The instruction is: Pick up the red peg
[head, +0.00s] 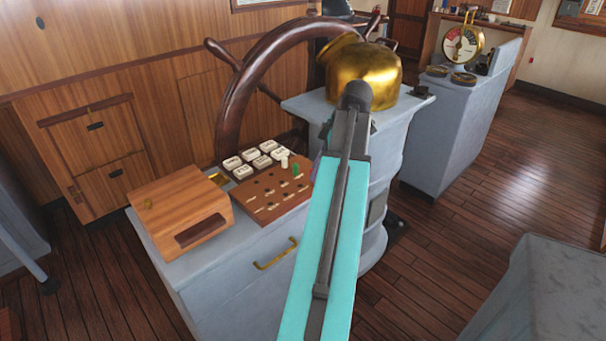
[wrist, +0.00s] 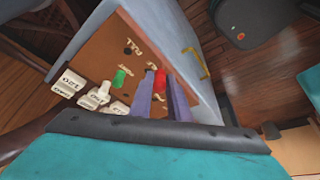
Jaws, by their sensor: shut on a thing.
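The red peg (wrist: 160,79) shows in the wrist view between the two purple fingers of my gripper (wrist: 162,88), which is shut on it. I cannot tell whether its lower end still touches the brown board (wrist: 112,43). In the head view my arm hides the peg and most of the gripper. A green peg (wrist: 121,77) stands on the board to the left of the fingers; it also shows in the head view (head: 296,170). A white peg (head: 284,161) stands near it.
The board (head: 262,192) lies on a grey cabinet. Several white labelled blocks (head: 247,161) sit behind its pegs. A wooden box (head: 180,215) stands to the left. The ship's wheel (head: 240,90) and a brass binnacle (head: 365,75) rise behind.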

